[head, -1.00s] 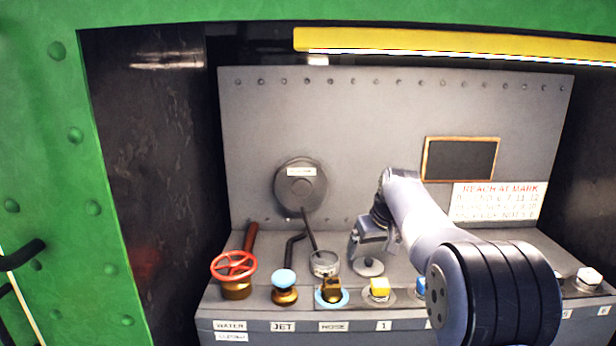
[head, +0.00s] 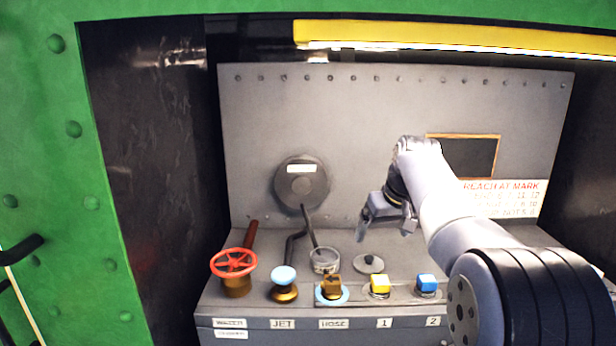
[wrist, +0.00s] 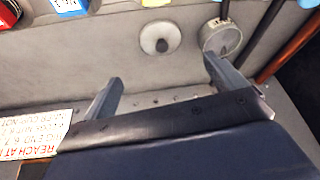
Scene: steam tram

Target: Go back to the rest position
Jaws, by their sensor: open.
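My gripper (head: 386,234) is open and empty, raised above the grey ledge (head: 345,243) and in front of the back panel. Its two fingers stand apart, pointing down.
A yellow bar (head: 450,40) crosses above.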

